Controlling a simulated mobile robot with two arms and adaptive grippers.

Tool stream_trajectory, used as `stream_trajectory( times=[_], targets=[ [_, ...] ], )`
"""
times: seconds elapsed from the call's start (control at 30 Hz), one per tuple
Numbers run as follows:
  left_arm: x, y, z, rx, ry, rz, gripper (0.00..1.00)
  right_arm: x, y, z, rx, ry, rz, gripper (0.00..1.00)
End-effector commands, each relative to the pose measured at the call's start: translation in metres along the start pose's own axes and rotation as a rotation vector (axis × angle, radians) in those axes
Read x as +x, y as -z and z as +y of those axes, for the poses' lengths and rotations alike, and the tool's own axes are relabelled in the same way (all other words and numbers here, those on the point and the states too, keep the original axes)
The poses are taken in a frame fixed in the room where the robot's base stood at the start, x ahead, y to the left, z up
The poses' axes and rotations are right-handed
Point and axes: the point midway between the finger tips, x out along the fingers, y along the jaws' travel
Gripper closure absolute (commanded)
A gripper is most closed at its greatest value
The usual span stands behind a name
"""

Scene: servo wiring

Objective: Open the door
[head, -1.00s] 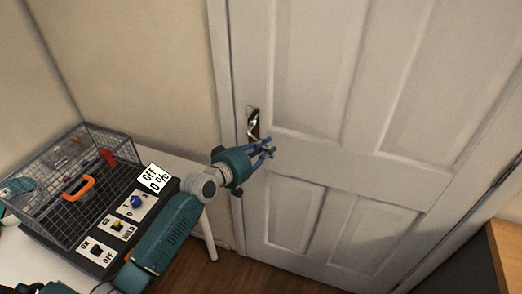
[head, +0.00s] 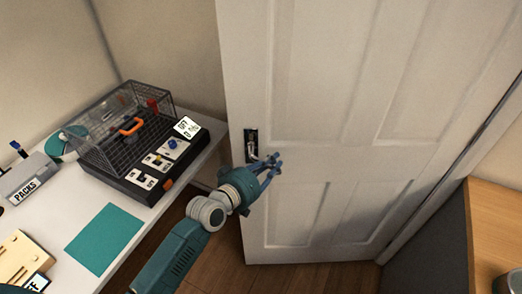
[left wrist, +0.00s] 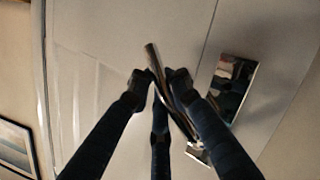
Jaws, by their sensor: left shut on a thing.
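The white panelled door (head: 330,120) fills the right half of the head view. Its left edge stands clear of the frame, so the door is ajar. The metal door handle (head: 252,148) is on a dark plate near that edge. My left gripper (head: 272,163) is at the handle. In the left wrist view the lever (left wrist: 151,56) runs between the fingertips of the left gripper (left wrist: 158,78), which are shut on it. The handle's shiny plate (left wrist: 235,80) shows to the right. My right gripper is not in view.
A white table (head: 150,214) on the left holds a wire cage box (head: 115,120) with switches, a teal mat (head: 104,238) and a "PACKS" box (head: 27,182). A wooden-topped cabinet (head: 500,225) stands at the right. Wooden floor (head: 215,270) shows below the door.

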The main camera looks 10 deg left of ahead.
Motion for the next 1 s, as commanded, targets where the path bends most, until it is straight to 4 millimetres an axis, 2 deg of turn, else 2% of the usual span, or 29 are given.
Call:
stream_trajectory(
  times=[0.03,0.2,0.37,0.4,0.5,0.63,0.83,1.0],
  targets=[
    [-0.001,0.009,0.004,0.008,-0.006,0.018,1.0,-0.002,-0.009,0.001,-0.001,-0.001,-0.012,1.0],
    [-0.001,0.009,0.004,0.009,-0.006,0.02,1.0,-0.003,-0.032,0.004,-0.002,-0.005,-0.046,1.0],
    [-0.001,0.008,0.002,0.008,-0.004,0.019,1.0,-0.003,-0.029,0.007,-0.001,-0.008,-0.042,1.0],
    [-0.001,0.007,0.002,0.008,-0.003,0.018,0.78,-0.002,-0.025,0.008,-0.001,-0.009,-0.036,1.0],
    [-0.001,0.006,0.002,0.007,-0.003,0.015,0.61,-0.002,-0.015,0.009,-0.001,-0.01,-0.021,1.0],
    [-0.001,0.005,0.002,0.005,-0.002,0.013,0.61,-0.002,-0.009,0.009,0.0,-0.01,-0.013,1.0],
    [-0.004,0.004,0.001,0.004,-0.002,0.011,0.61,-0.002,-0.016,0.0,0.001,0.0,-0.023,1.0],
    [-0.026,0.003,0.001,0.005,-0.001,0.01,0.61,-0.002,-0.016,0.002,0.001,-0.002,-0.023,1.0]
  ],
)
